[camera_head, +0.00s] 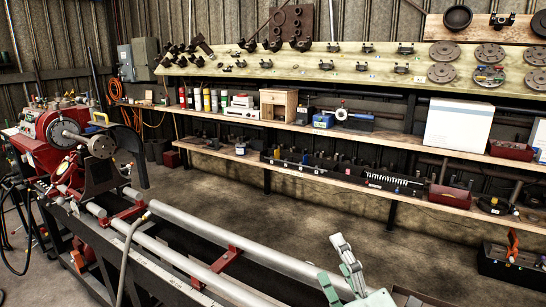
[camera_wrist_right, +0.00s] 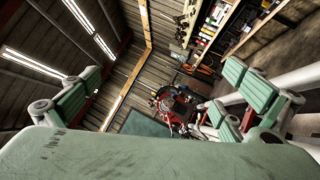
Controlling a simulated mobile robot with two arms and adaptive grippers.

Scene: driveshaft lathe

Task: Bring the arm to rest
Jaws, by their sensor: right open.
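In the right wrist view the green finger pads (camera_wrist_right: 160,95) stand wide apart at left and right, with empty space between. The lathe (camera_head: 75,140) with its red headstock stands at the left in the head view. It also shows small and tilted in the right wrist view (camera_wrist_right: 172,104). My left gripper is in neither view.
Two long grey rails (camera_head: 200,262) run from the lathe toward the lower middle, with red brackets (camera_head: 226,259). A long shelf (camera_head: 330,129) with cans, boxes and tools lines the back wall. A lower shelf (camera_head: 290,168) holds bins. The floor (camera_head: 300,212) between shelf and rails is clear.

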